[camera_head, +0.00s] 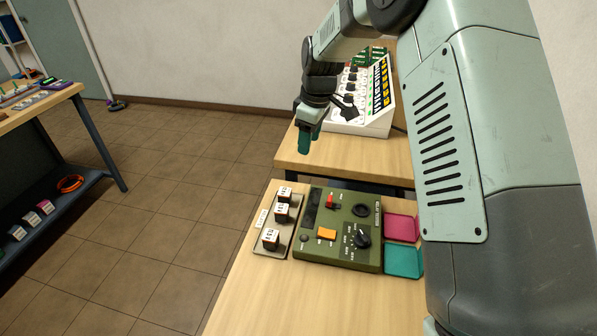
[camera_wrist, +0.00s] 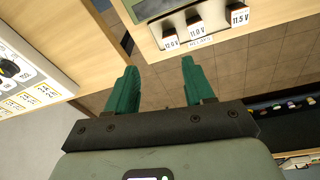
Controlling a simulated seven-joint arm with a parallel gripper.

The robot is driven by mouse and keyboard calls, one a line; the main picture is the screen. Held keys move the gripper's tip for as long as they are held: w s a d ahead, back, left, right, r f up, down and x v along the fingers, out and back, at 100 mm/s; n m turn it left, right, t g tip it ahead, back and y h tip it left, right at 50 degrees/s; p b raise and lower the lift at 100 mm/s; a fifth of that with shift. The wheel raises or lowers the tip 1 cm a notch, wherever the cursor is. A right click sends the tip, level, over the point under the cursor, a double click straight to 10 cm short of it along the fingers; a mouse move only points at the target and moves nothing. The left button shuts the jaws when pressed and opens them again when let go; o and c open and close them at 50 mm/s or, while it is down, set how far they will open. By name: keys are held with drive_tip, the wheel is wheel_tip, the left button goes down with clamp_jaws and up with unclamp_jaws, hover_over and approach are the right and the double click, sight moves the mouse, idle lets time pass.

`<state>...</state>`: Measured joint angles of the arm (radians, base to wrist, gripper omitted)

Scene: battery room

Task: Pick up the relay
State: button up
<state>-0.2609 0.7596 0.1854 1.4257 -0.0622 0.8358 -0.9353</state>
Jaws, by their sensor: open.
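Three small white-and-dark relay blocks stand in a row on a thin tray (camera_head: 289,243): a far one (camera_head: 285,194), a middle one (camera_head: 281,211) and a near one (camera_head: 270,239). In the wrist view, they show at the top with labels that read 12.0 V (camera_wrist: 169,40), 11.0 V (camera_wrist: 196,28) and 11.5 V (camera_wrist: 238,17). My gripper (camera_head: 305,147) is open and empty, with teal fingers. It is above the far table's left front area, beyond the relays and apart from them. Its fingers also show in the wrist view (camera_wrist: 157,65).
An olive control panel (camera_head: 311,246) with knobs and switches stands right of the relay tray. Beyond that panel's right edge lie a pink tray (camera_head: 402,228) and a teal tray (camera_head: 403,261). A white console (camera_head: 365,128) stands on the far table. The near table's front is clear.

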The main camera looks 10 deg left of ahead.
sight(285, 191)
drive_tip(key=a+f, duration=0.1)
drive_tip(key=f, duration=0.4)
drive_tip(key=a+f+n, duration=0.1)
drive_tip(key=a+f, duration=0.1)
drive_tip(key=f, duration=0.3)
drive_tip(key=w+a+f+n+g, duration=0.1)
drive_tip(key=a+f, duration=0.1)
drive_tip(key=f, duration=0.3)
drive_tip(key=shift+a+f, duration=0.15)
drive_tip(key=shift+a, duration=0.05)
drive_tip(key=shift+s+a+f, duration=0.1)
drive_tip(key=shift+a+f, duration=0.2)
drive_tip(key=shift+f, duration=0.7)
drive_tip(key=shift+w+a+f, duration=0.1)
drive_tip(key=shift+a+f, duration=0.15)
drive_tip(key=shift+f, duration=0.7)
drive_tip(key=shift+s+a+f, duration=0.1)
drive_tip(key=shift+a+f, duration=0.2)
drive_tip(key=shift+f, duration=0.7)
drive_tip(key=shift+c, duration=0.5)
drive_tip(key=c, duration=0.7)
wheel_tip(285, 191, up, 10)
drive_tip(key=shift+r, duration=0.1)
